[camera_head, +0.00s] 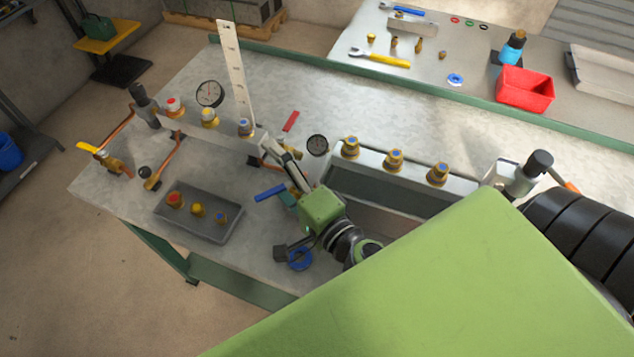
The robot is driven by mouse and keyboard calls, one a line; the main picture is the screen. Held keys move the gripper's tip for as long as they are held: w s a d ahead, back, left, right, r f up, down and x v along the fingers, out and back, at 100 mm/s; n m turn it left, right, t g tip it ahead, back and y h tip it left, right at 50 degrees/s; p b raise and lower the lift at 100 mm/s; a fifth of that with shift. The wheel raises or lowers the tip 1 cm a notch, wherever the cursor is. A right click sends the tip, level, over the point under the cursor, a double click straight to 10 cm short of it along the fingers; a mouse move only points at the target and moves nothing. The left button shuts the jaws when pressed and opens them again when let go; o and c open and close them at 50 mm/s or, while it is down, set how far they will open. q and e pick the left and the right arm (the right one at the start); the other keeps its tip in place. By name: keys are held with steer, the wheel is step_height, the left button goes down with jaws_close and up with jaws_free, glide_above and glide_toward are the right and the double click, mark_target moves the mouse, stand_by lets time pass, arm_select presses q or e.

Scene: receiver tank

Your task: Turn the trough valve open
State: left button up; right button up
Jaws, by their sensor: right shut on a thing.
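My right gripper (270,150) reaches in from the lower right, its grey fingers pointing up and left from a green wrist. It is shut on a small part at the near end of the left manifold, by the white scale strip. That part is mostly hidden by the fingers, and I cannot tell whether it is the trough valve. A blue lever (270,192) lies just left of the wrist. A red lever (290,121) stands beyond the fingertips. The trough (400,192) is right of the gripper, with several blue-capped brass fittings along its back. My left gripper is out of view.
A grey tray (197,234) with three capped fittings lies left on the bench. A yellow-handled valve (87,147) is at the left edge. A white scale strip (237,75) rises behind the manifold. A blue ring (300,259) lies below the wrist. My green body covers the lower right.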

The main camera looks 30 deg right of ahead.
steer(key=shift+s+d+r+t+b, duration=0.2)
steer(key=shift+s+r, duration=0.3)
steer(key=shift+s, duration=0.2)
steer(key=shift+s+d+r+t+b, duration=0.1)
steer(key=shift+s+d+r+b, duration=0.1)
steer(key=shift+s+r, duration=0.4)
steer(key=shift+s+d+f, duration=0.2)
steer(key=shift+s, duration=0.4)
steer(key=shift+c, duration=0.3)
steer(key=shift+s+b, duration=0.4)
steer(key=shift+c, duration=1.3)
steer(key=shift+s+d+r, duration=0.1)
steer(key=shift+s+r, duration=0.1)
steer(key=shift+s, duration=1)
steer(key=c, duration=1.1)
steer(key=shift+s+d+f+b, duration=0.1)
steer(key=shift+s+d+b, duration=0.2)
steer(key=shift+s, duration=0.5)
steer(key=shift+s+d+f+b, duration=0.15)
steer(key=shift+s+b, duration=0.2)
steer(key=shift+s, duration=0.4)
steer(key=shift+s+d+b, duration=0.25)
steer(key=shift+s+b, duration=0.05)
steer(key=shift+s, duration=0.5)
